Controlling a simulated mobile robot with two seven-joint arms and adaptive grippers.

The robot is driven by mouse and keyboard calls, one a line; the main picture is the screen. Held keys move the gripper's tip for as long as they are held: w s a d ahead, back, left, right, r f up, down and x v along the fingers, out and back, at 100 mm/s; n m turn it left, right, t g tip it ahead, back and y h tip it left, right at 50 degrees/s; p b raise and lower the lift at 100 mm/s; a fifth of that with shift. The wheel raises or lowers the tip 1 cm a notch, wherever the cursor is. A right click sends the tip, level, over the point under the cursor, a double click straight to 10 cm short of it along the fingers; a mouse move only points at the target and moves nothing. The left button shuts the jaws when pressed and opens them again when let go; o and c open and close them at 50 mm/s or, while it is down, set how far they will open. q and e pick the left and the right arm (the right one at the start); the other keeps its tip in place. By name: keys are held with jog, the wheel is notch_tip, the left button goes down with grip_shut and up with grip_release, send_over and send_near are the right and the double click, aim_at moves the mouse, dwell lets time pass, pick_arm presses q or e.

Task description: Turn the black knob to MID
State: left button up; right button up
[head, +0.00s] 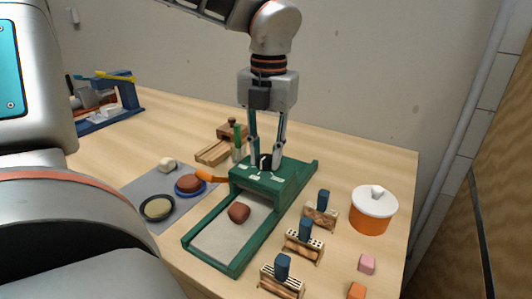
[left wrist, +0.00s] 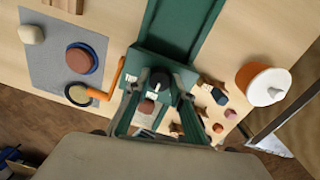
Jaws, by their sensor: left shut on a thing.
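The black knob (head: 266,163) is on top of the housing of a green slab roller (head: 300,170). White labels lie around it, too small to read. My left gripper (head: 265,158) comes down from above with a finger on each side of the knob and is shut on it. In the left wrist view the knob (left wrist: 160,78) shows between the fingertips (left wrist: 159,86). I cannot tell which mark the knob points to. My right gripper is not in view.
An orange crank handle (head: 209,176) sticks out of the roller's left side. A brown clay lump (head: 239,212) lies on its bed. A grey mat (head: 135,188) with dishes is at left. Several blue-handled stamps (head: 304,232) and an orange pot with white lid (head: 372,212) stand at right.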

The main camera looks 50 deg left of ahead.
aim_at(267, 158)
pick_arm(q)
jog(key=shift+r, duration=0.1)
jog(key=o, duration=1.1)
jog(key=shift+o, duration=0.2)
notch_tip(267, 158, up, 12)
jog(key=shift+d, duration=0.15)
